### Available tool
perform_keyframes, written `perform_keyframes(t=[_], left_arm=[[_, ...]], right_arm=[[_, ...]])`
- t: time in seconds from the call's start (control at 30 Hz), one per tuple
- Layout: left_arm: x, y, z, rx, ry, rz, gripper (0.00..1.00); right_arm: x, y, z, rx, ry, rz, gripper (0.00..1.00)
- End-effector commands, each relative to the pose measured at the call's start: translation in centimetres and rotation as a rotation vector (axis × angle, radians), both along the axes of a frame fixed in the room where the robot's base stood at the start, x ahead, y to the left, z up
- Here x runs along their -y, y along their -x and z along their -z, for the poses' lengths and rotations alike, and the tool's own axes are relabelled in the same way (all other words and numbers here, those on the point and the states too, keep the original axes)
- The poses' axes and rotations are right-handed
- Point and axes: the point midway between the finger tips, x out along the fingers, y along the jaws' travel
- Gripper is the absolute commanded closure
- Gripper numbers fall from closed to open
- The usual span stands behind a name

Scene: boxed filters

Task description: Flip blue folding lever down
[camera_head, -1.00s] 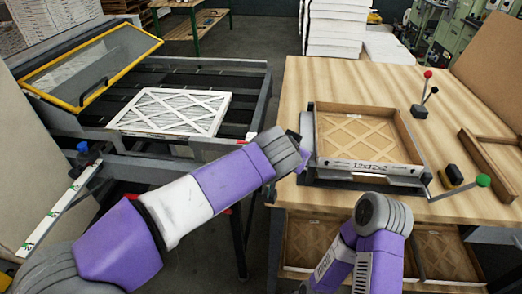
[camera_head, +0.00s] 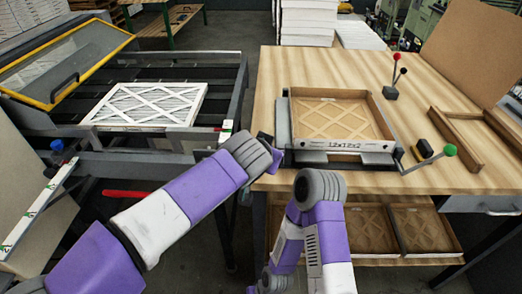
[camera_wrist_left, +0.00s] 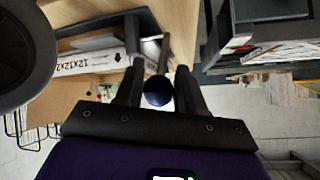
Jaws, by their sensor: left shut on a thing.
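The blue folding lever shows in the left wrist view as a dark blue ball knob (camera_wrist_left: 158,88) on a thin rod. The rod runs up beside the fixture that holds the cardboard-framed filter. My left gripper (camera_wrist_left: 158,96) is shut on the knob, one finger on each side. In the head view, my left gripper (camera_head: 266,143) is at the left side of the fixture (camera_head: 283,125), mostly hidden by my wrist, and the lever cannot be made out there. The filter (camera_head: 340,120), marked 12x12x2, lies flat in the fixture. My right arm shows below the bench edge, without its fingers.
A green-knobbed lever (camera_head: 450,150) stands at the fixture's right, and a red-knobbed one (camera_head: 396,57) behind it. A blue knob (camera_head: 57,146) is on the left machine, where a white filter (camera_head: 146,105) lies. A frame piece (camera_head: 463,140) lies on the bench (camera_head: 278,75).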

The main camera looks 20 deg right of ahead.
Motion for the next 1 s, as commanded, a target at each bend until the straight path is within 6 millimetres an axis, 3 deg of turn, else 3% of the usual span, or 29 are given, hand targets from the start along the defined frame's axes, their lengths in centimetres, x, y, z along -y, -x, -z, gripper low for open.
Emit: perform_keyframes(t=[0.03,0.13,0.17,0.27,0.57,1.0], left_arm=[[0.1,0.2,0.8,-0.015,-0.011,0.002,1.00],[0.1,0.2,0.8,-0.015,-0.011,0.002,1.00],[0.1,0.2,0.8,-0.015,-0.011,0.002,0.57],[0.1,0.2,0.6,-0.011,-0.008,0.001,0.44],[-0.1,0.2,0.1,-0.004,-0.003,0.000,0.44],[-3.0,4.2,-4.0,-0.005,-0.003,0.000,0.44]], right_arm=[[0.0,0.0,0.0,0.000,0.000,0.000,1.00],[0.0,0.0,0.0,0.000,0.000,0.000,1.00],[0.0,0.0,0.0,0.000,0.000,0.000,1.00],[0.0,0.0,0.0,0.000,0.000,0.000,1.00],[0.0,0.0,0.0,0.000,0.000,0.000,1.00],[0.0,0.0,-1.3,0.000,0.000,0.000,1.00]])
